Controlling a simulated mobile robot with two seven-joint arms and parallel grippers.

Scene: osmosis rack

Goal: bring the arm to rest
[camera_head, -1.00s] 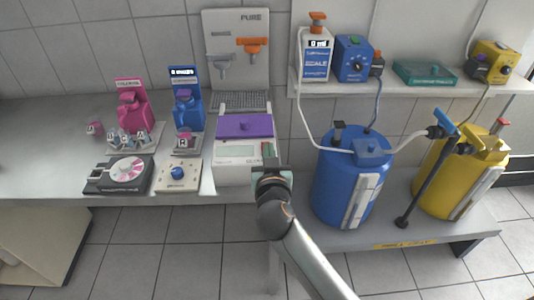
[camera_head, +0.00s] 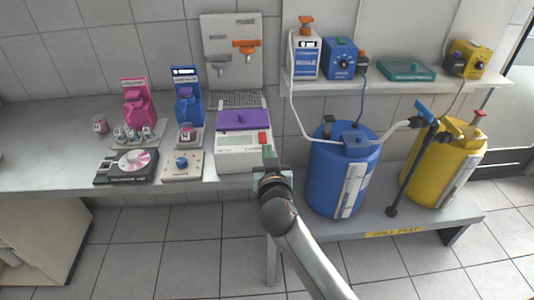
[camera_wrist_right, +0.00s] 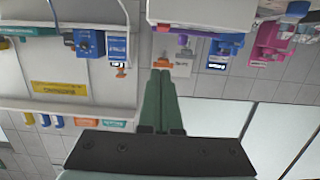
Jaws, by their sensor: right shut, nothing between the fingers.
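My right gripper (camera_head: 270,158) is in front of the bench edge, just below and right of the white device with the purple lid (camera_head: 244,120). In the right wrist view its green fingers (camera_wrist_right: 160,85) lie together with nothing between them. It touches nothing that I can make out. My right arm (camera_head: 300,250) comes up from the bottom of the head view. My left gripper does not show.
A blue barrel (camera_head: 338,175) and a yellow barrel (camera_head: 440,165) stand on a low shelf to the right. The bench (camera_head: 60,170) holds a pink dispenser (camera_head: 138,106), a blue dispenser (camera_head: 187,104) and a dial box (camera_head: 181,165). Floor space in front is clear.

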